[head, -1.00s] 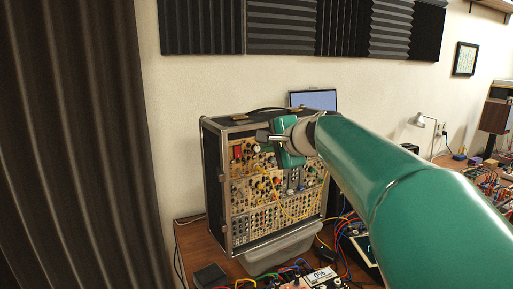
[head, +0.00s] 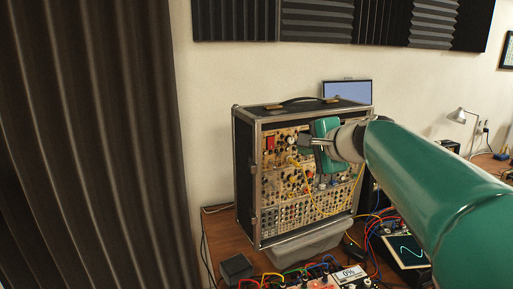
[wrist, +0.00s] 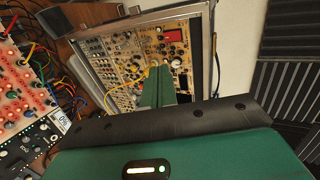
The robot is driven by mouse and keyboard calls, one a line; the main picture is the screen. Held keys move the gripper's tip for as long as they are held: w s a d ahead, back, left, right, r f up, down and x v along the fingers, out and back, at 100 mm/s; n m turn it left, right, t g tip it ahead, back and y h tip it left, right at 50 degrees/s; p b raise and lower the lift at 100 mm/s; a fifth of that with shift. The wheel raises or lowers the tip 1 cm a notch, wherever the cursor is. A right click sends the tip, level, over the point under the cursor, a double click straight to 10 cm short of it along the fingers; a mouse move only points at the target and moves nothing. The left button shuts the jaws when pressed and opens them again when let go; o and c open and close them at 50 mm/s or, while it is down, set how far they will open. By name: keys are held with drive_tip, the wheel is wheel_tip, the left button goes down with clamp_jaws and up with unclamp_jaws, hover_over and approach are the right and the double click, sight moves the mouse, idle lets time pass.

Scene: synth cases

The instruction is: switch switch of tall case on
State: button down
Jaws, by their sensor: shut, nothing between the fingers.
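The tall case (head: 243,180) stands upright on the wooden table in the head view, its panel of modules, knobs and cables facing me. A red switch (head: 270,142) sits at the panel's upper left. In the wrist view the red switch (wrist: 174,35) shows near the case's top edge, beyond the fingers. Whether it is on or off is too small to tell. My gripper (head: 303,142) is shut and empty in front of the upper panel, right of the red switch in the head view. Its green fingers (wrist: 157,72) point at the panel and hide part of it.
A black box (head: 236,268), patch cables and small devices cover the table's front. A screen (head: 348,90) stands behind the case. A dark curtain (head: 90,150) hangs at left.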

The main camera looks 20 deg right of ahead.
approach(271, 143)
drive_tip(key=w+f, duration=0.4)
drive_tip(key=shift+w+a+f, duration=0.15)
drive_tip(key=shift+a, duration=0.05)
drive_tip(key=shift+w+a, duration=0.1)
drive_tip(key=shift+w, duration=0.55)
drive_tip(key=shift+w+f, duration=0.1)
drive_tip(key=shift+w, duration=0.1)
drive_tip(key=shift+r, duration=1.1)
drive_tip(key=shift+f, duration=0.15)
